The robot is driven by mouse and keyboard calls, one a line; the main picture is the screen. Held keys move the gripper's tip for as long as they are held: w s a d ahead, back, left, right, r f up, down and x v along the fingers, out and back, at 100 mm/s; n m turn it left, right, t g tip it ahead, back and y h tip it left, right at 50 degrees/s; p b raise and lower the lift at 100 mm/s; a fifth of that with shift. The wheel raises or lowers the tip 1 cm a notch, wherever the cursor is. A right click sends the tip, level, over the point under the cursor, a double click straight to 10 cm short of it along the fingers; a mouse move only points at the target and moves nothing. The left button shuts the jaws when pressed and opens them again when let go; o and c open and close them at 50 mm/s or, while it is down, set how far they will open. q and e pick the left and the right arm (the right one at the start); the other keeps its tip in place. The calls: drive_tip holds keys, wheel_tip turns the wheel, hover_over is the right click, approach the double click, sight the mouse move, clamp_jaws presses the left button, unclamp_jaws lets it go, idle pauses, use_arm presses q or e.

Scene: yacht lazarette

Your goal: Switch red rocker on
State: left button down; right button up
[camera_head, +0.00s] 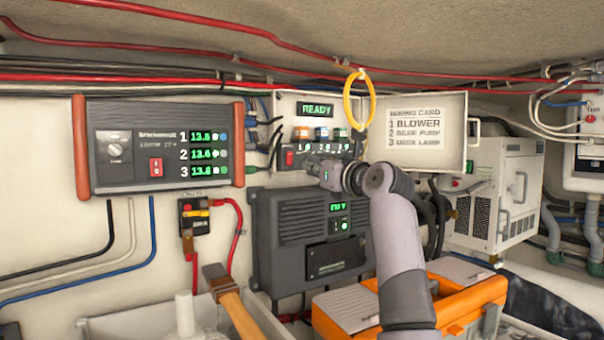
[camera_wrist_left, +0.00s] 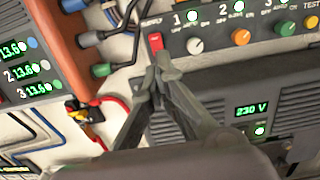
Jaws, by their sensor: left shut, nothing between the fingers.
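A small red rocker (camera_head: 290,158) sits at the lower left of the open panel under the green READY display (camera_head: 317,109). In the left wrist view the red rocker (camera_wrist_left: 155,41) is by the left edge of a row of knobs. My left gripper (camera_head: 311,164) is shut and empty, its tips just right of the rocker in the head view. In the left wrist view its fingertips (camera_wrist_left: 163,66) appear just below the rocker; I cannot tell whether they touch it. Which way the rocker is tipped is unclear. My right gripper is out of view.
Another red rocker (camera_head: 156,167) is on the left charger unit (camera_head: 150,113). A dark 230 V unit (camera_head: 265,235) is below the panel. A yellow ring (camera_head: 347,100) hangs in front.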

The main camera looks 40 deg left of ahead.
use_arm(q)
drive_tip(key=b+v, duration=0.2)
drive_tip(key=v, duration=0.4)
drive_tip(key=shift+d+f, duration=0.3)
drive_tip(key=shift+d, duration=0.1)
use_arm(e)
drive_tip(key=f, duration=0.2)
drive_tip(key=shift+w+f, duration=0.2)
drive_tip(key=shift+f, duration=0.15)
use_arm(q)
drive_tip(key=shift+d, duration=0.1)
